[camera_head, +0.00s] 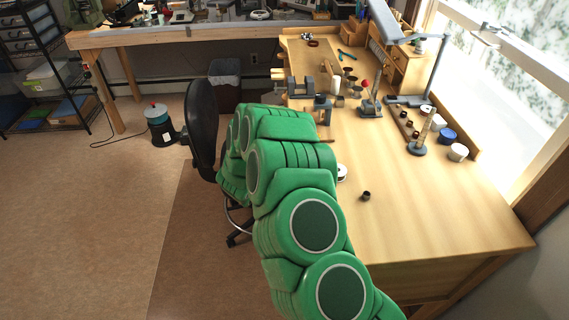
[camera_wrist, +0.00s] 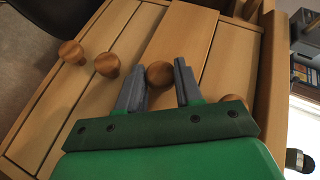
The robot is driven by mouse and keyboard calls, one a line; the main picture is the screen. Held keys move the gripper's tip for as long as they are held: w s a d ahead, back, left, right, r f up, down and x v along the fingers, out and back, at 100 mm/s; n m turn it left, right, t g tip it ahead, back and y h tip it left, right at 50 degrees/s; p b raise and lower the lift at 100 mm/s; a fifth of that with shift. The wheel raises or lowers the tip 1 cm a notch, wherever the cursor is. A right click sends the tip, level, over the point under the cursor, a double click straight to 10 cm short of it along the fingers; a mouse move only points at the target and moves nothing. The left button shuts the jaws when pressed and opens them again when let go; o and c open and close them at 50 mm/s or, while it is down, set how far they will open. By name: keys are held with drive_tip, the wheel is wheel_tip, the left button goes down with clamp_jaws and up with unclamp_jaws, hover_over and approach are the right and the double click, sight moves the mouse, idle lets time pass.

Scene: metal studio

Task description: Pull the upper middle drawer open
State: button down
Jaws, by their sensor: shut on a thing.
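In the wrist view, my gripper (camera_wrist: 160,84) has one grey finger on each side of a round wooden knob (camera_wrist: 160,74) and is shut on it. The knob sits on a light wooden drawer front (camera_wrist: 182,42), the upper middle drawer as far as I can tell. This front seems to stand slightly out from its neighbours, but how far is unclear. In the head view, my green arm reaches down beside the wooden workbench (camera_head: 430,210). The gripper and drawer fronts are hidden there.
Other knobs show in the wrist view: one close left (camera_wrist: 107,65), one farther left (camera_wrist: 71,52), and one partly hidden at right (camera_wrist: 235,100). A black chair (camera_head: 203,125) stands left of my arm. Tools and jars fill the bench's far part; brown floor (camera_head: 90,210) is clear at left.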

drive_tip(key=a, duration=2.1)
drive_tip(key=shift+a, duration=0.2)
drive_tip(key=shift+r, duration=0.1)
drive_tip(key=c, duration=0.8)
unclamp_jaws()
drive_tip(key=shift+v, duration=3.8)
